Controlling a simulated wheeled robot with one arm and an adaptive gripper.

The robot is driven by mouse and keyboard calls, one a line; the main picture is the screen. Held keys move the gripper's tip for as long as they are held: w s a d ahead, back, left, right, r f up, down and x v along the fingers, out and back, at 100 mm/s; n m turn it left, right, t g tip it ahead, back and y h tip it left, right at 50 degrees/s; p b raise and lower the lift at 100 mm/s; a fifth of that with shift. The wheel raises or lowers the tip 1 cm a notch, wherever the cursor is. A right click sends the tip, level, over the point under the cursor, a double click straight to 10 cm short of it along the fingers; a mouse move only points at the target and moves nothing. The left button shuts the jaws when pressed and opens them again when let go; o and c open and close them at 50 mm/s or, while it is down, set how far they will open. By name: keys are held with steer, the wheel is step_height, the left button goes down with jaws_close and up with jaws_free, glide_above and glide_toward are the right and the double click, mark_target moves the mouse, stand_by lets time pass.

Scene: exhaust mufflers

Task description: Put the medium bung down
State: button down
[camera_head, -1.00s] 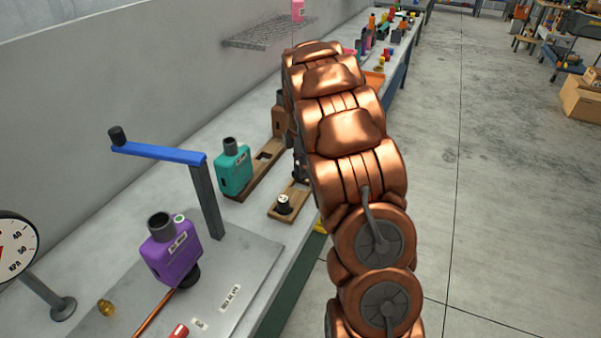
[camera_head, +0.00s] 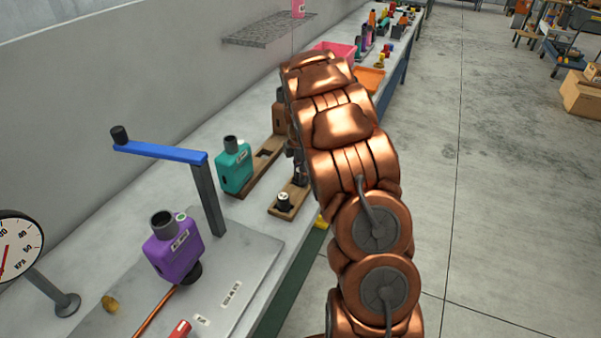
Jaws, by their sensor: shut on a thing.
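My gripper (camera_head: 299,166) is mostly hidden behind my copper-coloured arm. Only a dark part of it shows at the arm's left edge, over the far end of a small wooden board (camera_head: 273,211) on the bench. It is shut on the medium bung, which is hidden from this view. A black bung with a white top (camera_head: 284,202) stands on the near part of that board, to the left of and nearer than my gripper. Whether the held bung touches the board or bench cannot be seen.
A teal muffler (camera_head: 234,166) stands by a longer wooden board (camera_head: 262,163) with a square hole. A purple muffler (camera_head: 173,249) stands on a grey plate (camera_head: 250,265), beside a blue crank arm (camera_head: 160,151). A pink bin (camera_head: 335,47) and orange tray (camera_head: 371,78) lie farther along the bench.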

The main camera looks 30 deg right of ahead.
steer(key=shift+f, duration=0.15)
steer(key=c, duration=0.8)
jaws_free()
